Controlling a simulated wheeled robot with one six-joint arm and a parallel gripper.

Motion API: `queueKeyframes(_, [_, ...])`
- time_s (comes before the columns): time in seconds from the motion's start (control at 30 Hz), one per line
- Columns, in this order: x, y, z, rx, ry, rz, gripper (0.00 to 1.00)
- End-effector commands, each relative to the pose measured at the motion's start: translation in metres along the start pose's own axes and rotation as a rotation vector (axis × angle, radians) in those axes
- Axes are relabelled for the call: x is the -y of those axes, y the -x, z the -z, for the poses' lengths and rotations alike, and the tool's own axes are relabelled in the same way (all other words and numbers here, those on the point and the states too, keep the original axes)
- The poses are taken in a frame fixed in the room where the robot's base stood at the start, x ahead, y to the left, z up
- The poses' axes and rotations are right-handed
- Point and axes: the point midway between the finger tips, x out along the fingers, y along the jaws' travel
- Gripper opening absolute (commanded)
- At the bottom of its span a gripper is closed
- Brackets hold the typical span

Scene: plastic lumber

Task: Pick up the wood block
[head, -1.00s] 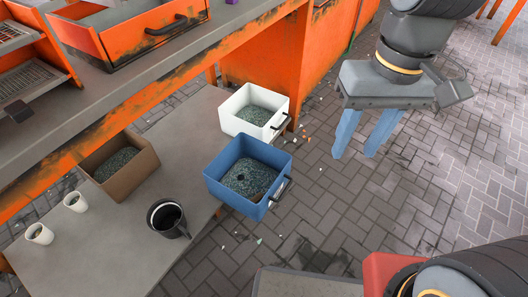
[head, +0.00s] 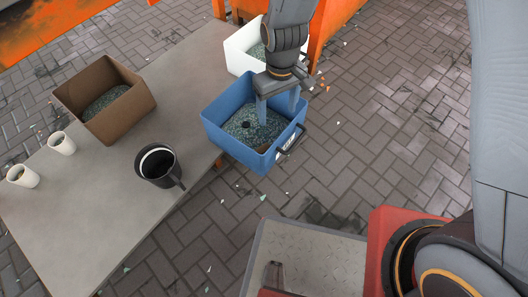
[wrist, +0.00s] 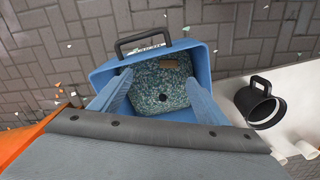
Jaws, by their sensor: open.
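A small brown wood block (wrist: 170,63) lies on the speckled fill inside the blue bin (wrist: 200,60), close to the bin's handle-side wall. The blue bin (head: 225,138) also shows in the head view, where the block is hard to make out. My gripper (wrist: 158,78) is open and empty, with its two blue fingers pointing down into the bin. In the head view my gripper (head: 278,110) is over the bin's right part. The block appears ahead of the fingertips, towards the handle, and apart from them.
A white bin (head: 240,50) stands right behind the blue one. A brown bin (head: 130,112), a black mug (head: 160,170) and white cups (head: 62,143) stand on the grey table (head: 110,215). A dark spot (wrist: 162,97) shows in the blue bin's fill.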

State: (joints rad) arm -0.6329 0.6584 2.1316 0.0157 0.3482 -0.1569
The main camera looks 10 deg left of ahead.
Motion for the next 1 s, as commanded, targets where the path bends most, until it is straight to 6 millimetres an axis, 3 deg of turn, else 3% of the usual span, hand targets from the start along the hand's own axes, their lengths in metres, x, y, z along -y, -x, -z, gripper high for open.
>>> queueKeyframes(0.03, [0.006, -0.036, 0.006, 0.009, 0.031, 0.000, 0.69])
queueKeyframes(0.1, [0.013, -0.068, 0.012, 0.009, 0.065, -0.002, 0.69])
queueKeyframes(0.2, [0.021, -0.103, 0.018, 0.008, 0.102, -0.003, 0.69])
queueKeyframes(0.3, [0.027, -0.126, 0.021, 0.007, 0.128, -0.004, 0.69])
queueKeyframes(1.0, [0.032, -0.195, 0.024, 0.005, 0.142, -0.004, 0.69])
